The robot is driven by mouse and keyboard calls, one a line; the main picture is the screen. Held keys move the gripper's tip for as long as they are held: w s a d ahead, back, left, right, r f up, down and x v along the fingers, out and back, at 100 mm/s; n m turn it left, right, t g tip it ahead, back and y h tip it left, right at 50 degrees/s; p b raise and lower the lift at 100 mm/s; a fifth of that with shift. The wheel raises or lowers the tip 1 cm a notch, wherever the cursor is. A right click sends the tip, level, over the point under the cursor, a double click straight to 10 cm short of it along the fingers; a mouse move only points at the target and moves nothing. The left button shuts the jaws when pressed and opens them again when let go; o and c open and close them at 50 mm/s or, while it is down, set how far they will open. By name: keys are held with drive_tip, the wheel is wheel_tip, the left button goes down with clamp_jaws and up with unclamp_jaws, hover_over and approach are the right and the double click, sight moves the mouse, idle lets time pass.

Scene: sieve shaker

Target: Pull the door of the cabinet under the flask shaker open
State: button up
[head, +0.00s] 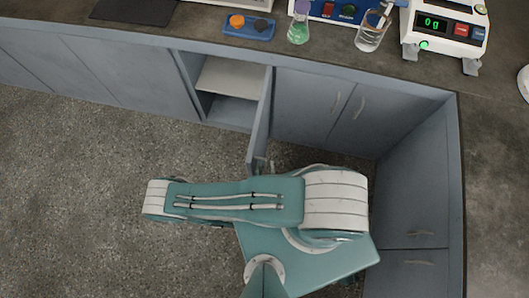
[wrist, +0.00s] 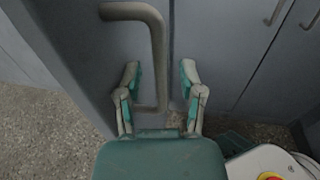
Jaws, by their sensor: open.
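The cabinet door (head: 259,120) stands swung out from the counter front, showing nearly edge-on in the head view. The open cabinet (head: 232,78) beside it shows a pale inner shelf. In the wrist view the grey bar handle (wrist: 157,45) runs down the door face. My gripper (wrist: 160,75) is open, with one finger on each side of the handle's lower part. I see gaps between the fingers and the bar, and no clear contact. In the head view my arm hides the gripper.
A blue device (head: 335,12) with red and green controls, a green flask (head: 299,25), a beaker (head: 371,32) and a balance (head: 445,30) stand on the counter. Closed cabinets (head: 315,100) flank the opening and turn the corner at right. Speckled floor (head: 80,200) is clear at left.

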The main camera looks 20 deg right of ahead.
drive_tip(key=v, duration=1.1)
drive_tip(key=shift+s, duration=0.2)
idle(0.4)
drive_tip(key=shift+a, duration=0.2)
